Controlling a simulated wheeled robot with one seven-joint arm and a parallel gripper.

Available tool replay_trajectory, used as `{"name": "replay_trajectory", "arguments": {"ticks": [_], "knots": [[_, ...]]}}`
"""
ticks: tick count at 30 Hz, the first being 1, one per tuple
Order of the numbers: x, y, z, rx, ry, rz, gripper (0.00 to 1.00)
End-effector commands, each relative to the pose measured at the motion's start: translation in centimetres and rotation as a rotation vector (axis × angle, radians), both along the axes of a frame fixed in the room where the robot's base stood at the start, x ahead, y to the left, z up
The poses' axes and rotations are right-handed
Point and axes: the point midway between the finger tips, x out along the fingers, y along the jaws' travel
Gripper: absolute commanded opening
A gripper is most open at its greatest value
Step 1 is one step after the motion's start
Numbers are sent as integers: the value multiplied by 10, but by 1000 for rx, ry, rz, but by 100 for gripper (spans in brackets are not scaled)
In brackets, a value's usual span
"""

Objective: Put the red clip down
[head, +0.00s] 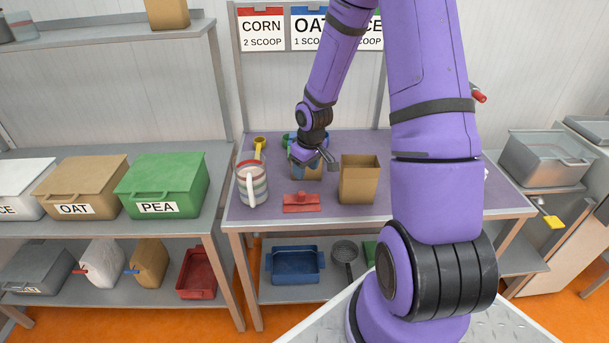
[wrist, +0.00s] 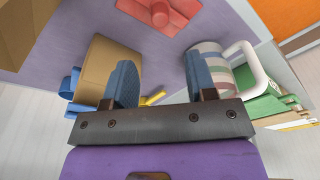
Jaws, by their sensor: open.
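The red clip (head: 301,202) lies flat on the purple table top near its front edge, between the striped mug and the open brown box. It also shows at the top of the wrist view (wrist: 159,13), apart from my fingers. My gripper (head: 326,157) is above the table, behind the clip. In the wrist view my gripper (wrist: 160,82) has its two blue fingers spread with nothing held between them.
A striped mug (head: 253,187) stands left of the clip and an open brown box (head: 359,181) stands right. A brown container (wrist: 110,68) is close to one finger. A yellow scoop (head: 259,146) is behind the mug. Shelves with bins stand at left.

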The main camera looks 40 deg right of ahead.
Motion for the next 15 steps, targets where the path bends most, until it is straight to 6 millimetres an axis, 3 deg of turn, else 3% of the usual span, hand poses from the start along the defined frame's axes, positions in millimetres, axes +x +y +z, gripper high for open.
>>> {"name": "replay_trajectory", "arguments": {"ticks": [4, 7, 15], "knots": [[-1, 1, 14, -10, -5, -1, 51], [-2, 5, 36, -36, -12, -6, 51], [-23, 29, 129, -118, -54, -45, 51]]}}
